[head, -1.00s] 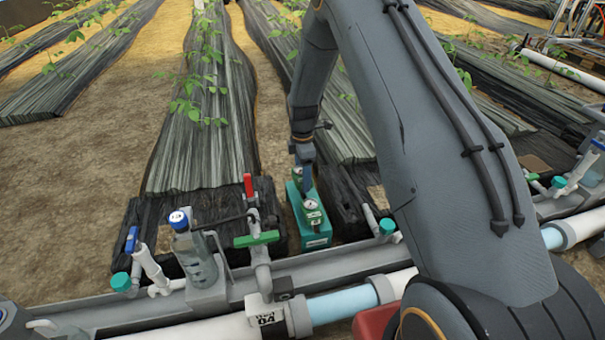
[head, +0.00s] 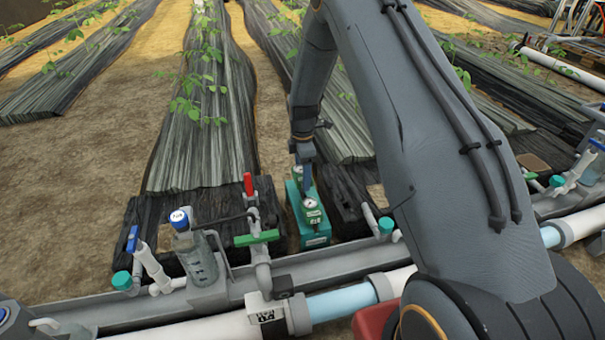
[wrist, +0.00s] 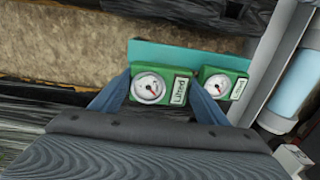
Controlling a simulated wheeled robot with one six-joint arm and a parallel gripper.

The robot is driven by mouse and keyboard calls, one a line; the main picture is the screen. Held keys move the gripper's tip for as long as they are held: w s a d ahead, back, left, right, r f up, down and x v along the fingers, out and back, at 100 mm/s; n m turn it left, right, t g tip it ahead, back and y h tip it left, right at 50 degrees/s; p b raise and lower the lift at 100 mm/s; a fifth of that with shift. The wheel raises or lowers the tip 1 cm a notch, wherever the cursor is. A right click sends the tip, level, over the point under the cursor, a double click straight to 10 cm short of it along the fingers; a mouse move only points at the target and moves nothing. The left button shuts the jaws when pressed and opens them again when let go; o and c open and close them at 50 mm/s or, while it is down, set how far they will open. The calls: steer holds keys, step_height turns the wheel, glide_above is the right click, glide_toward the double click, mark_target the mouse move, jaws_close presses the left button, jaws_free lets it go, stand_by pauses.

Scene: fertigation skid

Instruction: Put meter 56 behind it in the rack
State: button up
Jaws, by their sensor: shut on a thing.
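A teal rack (head: 316,240) stands on the ground behind the pipe, left of my arm. Two green meters with round white dials are at it. The front meter (head: 311,205) is clear of my gripper. My gripper (head: 304,176) is above the rear part of the rack. In the wrist view, my blue fingers (wrist: 158,100) are shut on the left meter (wrist: 150,88), the rear one. The other meter (wrist: 222,84) is just right of it, and the teal rack (wrist: 185,54) shows behind both. Whether the held meter is fully seated is hidden. I cannot read number 56.
A grey and white pipe (head: 220,325) crosses the front. A green-handled valve (head: 256,238), a red-handled valve (head: 248,186) and a clear bottle with a blue cap (head: 192,245) stand left of the rack. Black-covered crop beds (head: 200,140) lie behind.

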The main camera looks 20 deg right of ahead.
steer(key=shift+f+b, duration=0.3)
steer(key=shift+f, duration=1.1)
steer(key=shift+f, duration=0.35)
steer(key=shift+f, duration=0.3)
steer(key=o, duration=1.2)
steer(key=shift+r, duration=0.1)
steer(key=shift+r+p, duration=2.6)
steer(key=shift+r, duration=1.35)
